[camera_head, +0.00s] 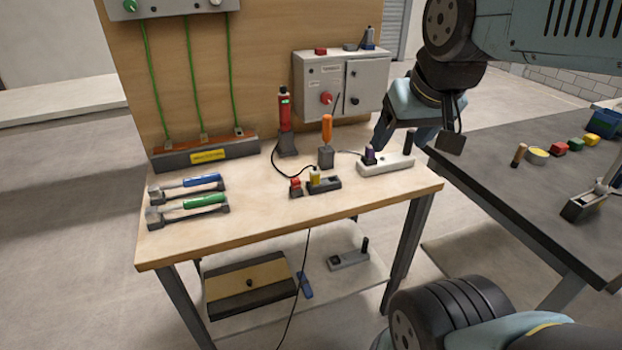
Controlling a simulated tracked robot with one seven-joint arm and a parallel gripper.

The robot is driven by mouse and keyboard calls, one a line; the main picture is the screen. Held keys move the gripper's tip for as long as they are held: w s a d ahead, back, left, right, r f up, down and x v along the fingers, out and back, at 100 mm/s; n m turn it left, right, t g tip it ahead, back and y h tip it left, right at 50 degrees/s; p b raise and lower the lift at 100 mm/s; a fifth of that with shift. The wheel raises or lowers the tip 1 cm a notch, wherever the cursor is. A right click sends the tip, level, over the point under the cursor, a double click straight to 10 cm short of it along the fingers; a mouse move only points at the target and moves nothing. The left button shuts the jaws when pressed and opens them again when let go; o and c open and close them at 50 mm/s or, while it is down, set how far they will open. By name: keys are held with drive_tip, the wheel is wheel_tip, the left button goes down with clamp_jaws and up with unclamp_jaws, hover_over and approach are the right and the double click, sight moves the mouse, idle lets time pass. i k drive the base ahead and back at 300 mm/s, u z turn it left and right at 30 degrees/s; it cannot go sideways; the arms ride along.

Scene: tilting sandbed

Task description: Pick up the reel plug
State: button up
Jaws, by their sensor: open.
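I cannot tell for certain which plug is the reel plug. A dark purple plug (369,155) stands upright at the left end of the white power strip (392,166), at the right of the wooden workbench. A red plug (296,187) and a yellow plug (315,176) stand further left, the yellow one at a dark socket block (325,186). My gripper (412,143) is open, pointing down above the strip's right part. Its left finger is close to the purple plug; contact cannot be told. The gripper hides part of the bench's back right corner.
A red tester (285,115) and an orange-handled screwdriver (326,130) stand upright behind the plugs. Two hammers (188,195) lie at left. A grey control box (340,85) is on the back panel. A dark table (500,195) stands at right. The bench's front is clear.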

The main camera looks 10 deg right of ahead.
sight(368, 38)
drive_tip(key=z, duration=0.05)
drive_tip(key=i, duration=1.05)
drive_tip(key=z, duration=0.35)
